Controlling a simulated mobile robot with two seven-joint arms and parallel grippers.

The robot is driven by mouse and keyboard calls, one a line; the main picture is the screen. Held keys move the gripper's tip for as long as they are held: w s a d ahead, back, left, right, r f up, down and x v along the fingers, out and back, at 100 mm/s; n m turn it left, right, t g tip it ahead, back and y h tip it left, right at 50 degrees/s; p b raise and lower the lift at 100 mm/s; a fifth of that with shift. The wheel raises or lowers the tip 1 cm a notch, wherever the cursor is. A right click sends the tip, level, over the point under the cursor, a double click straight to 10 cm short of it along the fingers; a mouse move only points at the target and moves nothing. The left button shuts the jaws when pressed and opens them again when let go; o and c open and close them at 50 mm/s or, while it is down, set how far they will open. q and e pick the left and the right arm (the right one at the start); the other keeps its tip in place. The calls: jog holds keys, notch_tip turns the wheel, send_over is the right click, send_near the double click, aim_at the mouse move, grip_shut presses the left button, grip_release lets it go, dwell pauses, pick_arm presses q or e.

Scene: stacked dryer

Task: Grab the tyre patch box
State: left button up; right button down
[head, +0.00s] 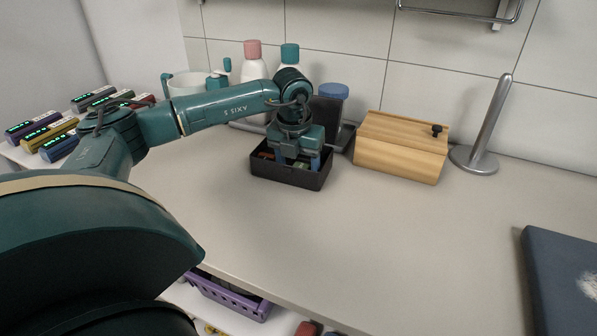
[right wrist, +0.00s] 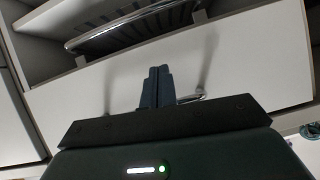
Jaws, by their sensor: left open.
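My left gripper (head: 298,160) points down into a small black open bin (head: 290,180) on the counter. Its two blue fingers are apart, and their tips are at or below the bin's rim. Small items lie in the bin: a brownish one (head: 265,155) at the left and a greenish one between the fingers. I cannot tell which of them is the tyre patch box, as the gripper and the bin walls hide much. My right gripper (right wrist: 156,88) shows in the right wrist view with its fingers together and nothing visible between them.
A wooden box (head: 400,150) and a metal paper-towel stand (head: 480,140) stand right of the bin. Bottles (head: 253,60) and a blue-lidded container (head: 333,100) stand behind. The counter's front middle is clear.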

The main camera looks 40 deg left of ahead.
pick_arm(q)
jog(key=shift+c, duration=0.3)
jog(key=c, duration=1)
